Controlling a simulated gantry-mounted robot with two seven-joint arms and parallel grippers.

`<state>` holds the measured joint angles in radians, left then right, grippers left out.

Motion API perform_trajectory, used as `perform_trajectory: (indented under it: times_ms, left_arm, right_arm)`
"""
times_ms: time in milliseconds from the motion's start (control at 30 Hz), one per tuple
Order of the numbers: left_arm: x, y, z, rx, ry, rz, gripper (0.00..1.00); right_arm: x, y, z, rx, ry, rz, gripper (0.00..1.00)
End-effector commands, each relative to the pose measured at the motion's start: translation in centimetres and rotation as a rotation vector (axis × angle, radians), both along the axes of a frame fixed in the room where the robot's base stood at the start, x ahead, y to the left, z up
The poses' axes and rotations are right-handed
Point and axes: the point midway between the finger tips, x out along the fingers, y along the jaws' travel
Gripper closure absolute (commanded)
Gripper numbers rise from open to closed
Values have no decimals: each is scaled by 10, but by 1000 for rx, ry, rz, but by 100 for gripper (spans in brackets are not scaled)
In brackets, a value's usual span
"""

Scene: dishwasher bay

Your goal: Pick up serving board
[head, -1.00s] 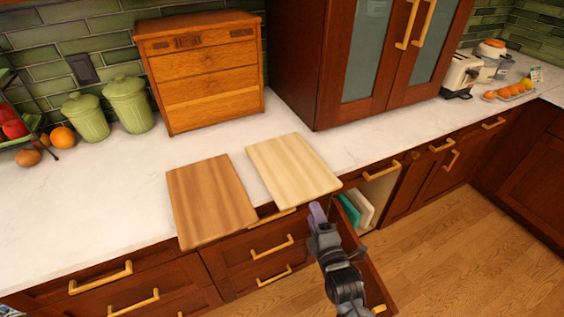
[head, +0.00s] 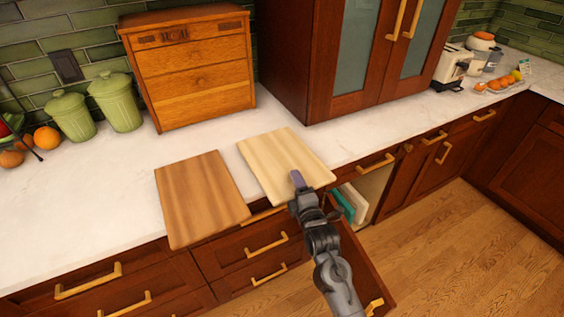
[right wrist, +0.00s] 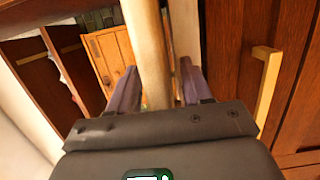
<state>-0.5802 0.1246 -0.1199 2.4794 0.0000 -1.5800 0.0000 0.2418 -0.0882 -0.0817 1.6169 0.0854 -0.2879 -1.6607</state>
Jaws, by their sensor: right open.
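Two boards lie side by side on the counter, overhanging its front edge: a pale wood board (head: 275,160) and a darker brown board (head: 203,198) to its left. My right gripper (head: 298,181) is at the front edge of the pale board, with one finger showing over its top. In the right wrist view the fingers are apart, and the pale board (right wrist: 149,45) stands edge-on between them. The jaws are not closed on it. The lower finger is hidden in the head view. My left gripper is not in view.
Below the boards are drawers with gold handles (head: 268,243). An open pull-out (head: 368,262) holding white and teal boards (head: 345,207) is beside my right arm. A wooden bread box (head: 195,75) and green canisters (head: 115,100) stand behind. The white counter (head: 100,200) is clear at left.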

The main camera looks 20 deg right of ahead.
Motion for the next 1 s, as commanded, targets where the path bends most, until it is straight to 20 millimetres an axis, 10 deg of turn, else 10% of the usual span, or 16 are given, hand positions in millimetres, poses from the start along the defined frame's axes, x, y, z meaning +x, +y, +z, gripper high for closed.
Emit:
perform_trajectory:
  times_ms: [233, 567, 1000]
  left_arm:
    - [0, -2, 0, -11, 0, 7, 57]
    - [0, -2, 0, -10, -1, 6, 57]
    - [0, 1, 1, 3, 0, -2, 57]
  right_arm:
    - [2, 0, 0, 0, 1, 0, 51]
    - [2, 0, 0, 0, 1, 0, 100]
    - [2, 0, 5, 0, -6, 0, 100]
